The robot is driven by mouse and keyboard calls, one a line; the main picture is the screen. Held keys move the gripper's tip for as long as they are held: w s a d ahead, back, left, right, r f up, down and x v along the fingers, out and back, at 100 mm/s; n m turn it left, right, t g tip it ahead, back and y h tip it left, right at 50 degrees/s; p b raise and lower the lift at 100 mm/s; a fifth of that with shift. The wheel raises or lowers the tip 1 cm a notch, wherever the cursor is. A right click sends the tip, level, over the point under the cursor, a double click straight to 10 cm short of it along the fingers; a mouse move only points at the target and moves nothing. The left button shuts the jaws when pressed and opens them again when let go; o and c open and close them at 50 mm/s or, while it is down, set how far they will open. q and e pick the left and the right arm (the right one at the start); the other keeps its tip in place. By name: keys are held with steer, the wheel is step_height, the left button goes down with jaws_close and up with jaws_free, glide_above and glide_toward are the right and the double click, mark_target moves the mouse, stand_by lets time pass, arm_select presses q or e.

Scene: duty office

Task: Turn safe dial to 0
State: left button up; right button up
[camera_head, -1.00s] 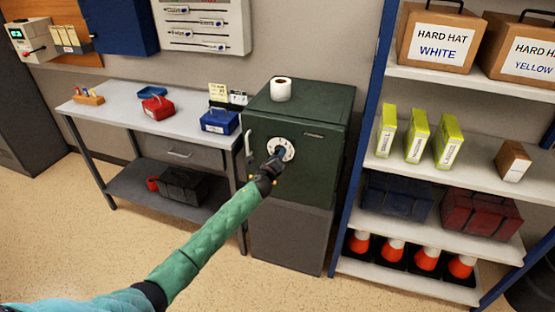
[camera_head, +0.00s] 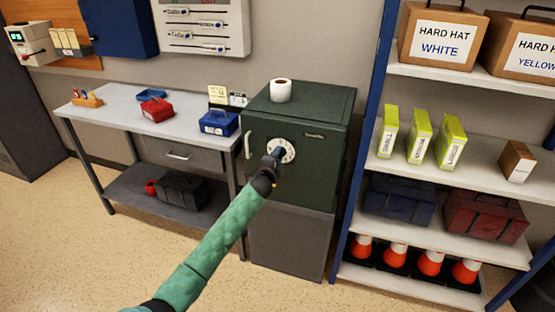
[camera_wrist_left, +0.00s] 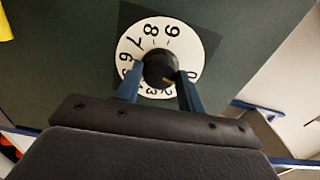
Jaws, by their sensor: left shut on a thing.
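The green safe (camera_head: 318,170) stands on a grey cabinet, with a white dial (camera_head: 289,148) with black numerals on its front door. My left gripper (camera_head: 278,154) is at the dial. Its two blue fingers are shut on the knob, one on each side, as the left wrist view (camera_wrist_left: 160,84) shows. The fingers and wrist hide the lower part of the dial. My right gripper is not in view.
A white roll (camera_head: 280,91) stands on the safe. The safe's handle (camera_head: 248,145) is left of the dial. A grey workbench (camera_head: 100,117) with red and blue boxes stands to the left, and a blue-framed shelf (camera_head: 365,150) close on the right. Floor in front is clear.

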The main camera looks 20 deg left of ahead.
arm_select(q)
steer(key=shift+n, duration=0.7)
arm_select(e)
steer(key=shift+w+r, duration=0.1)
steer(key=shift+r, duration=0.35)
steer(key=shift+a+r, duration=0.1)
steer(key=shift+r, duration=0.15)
arm_select(q)
steer(key=o, duration=0.7)
steer(key=shift+o, duration=1.3)
steer(key=shift+a, duration=0.1)
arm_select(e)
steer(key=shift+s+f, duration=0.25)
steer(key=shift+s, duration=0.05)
